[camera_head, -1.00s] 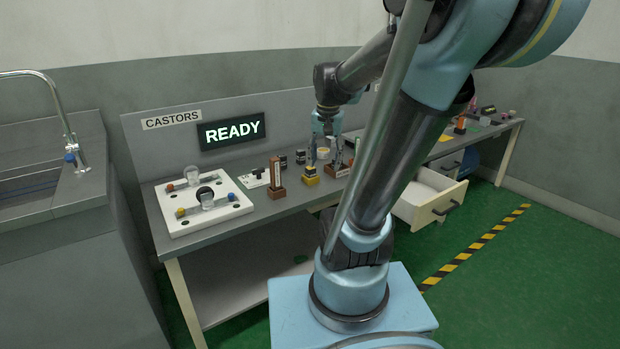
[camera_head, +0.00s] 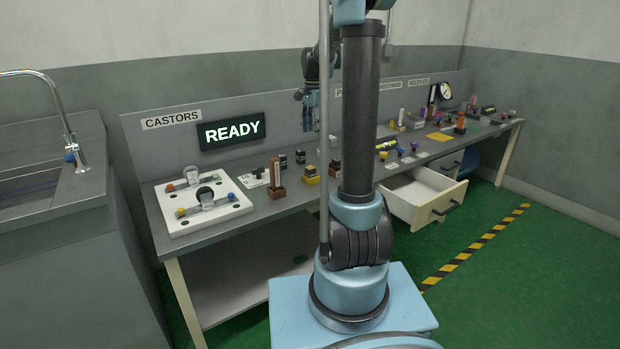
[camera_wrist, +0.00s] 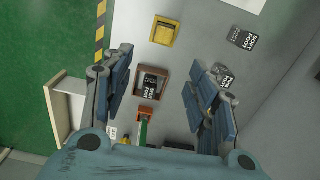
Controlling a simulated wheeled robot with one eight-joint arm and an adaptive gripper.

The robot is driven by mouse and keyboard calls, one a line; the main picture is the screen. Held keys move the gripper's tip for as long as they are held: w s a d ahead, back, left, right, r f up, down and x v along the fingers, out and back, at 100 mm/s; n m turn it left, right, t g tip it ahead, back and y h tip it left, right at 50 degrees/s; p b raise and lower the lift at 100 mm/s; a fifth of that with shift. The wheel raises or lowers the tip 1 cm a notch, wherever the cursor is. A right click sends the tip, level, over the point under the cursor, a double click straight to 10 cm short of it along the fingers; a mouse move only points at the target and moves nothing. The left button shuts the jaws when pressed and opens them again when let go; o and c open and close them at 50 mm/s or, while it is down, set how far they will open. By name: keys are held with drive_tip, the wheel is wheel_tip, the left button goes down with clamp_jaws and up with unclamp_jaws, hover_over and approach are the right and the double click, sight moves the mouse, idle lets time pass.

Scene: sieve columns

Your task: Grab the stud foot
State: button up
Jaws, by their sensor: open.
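Several dark labelled blocks show in the wrist view, but their print is too blurred to tell surely which is the stud foot. One dark block (camera_wrist: 150,82) sits in a brown open box (camera_wrist: 166,86). Two more, an upper dark block (camera_wrist: 242,38) and a lower dark block (camera_wrist: 222,74), stand to the right on the grey bench; the right finger partly covers the lower one. My gripper (camera_wrist: 160,75) is open and empty, pointing down with the brown box between its fingers in view. In the head view my gripper (camera_head: 308,112) hangs clear above the bench.
A white castor fixture (camera_head: 190,221) lies at left. An open drawer (camera_head: 420,195) juts out at the front right. Green floor lies before the bench.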

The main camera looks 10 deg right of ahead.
drive_tip(key=w, duration=0.1)
approach(312, 167)
drive_tip(key=shift+m, duration=0.3)
drive_tip(key=f, duration=0.5)
drive_tip(key=shift+w+d+f, duration=0.15)
drive_tip(key=shift+w+f, duration=0.1)
drive_tip(key=shift+s+f, duration=0.2)
drive_tip(key=shift+f, duration=2.4)
drive_tip(key=c, duration=1.2)
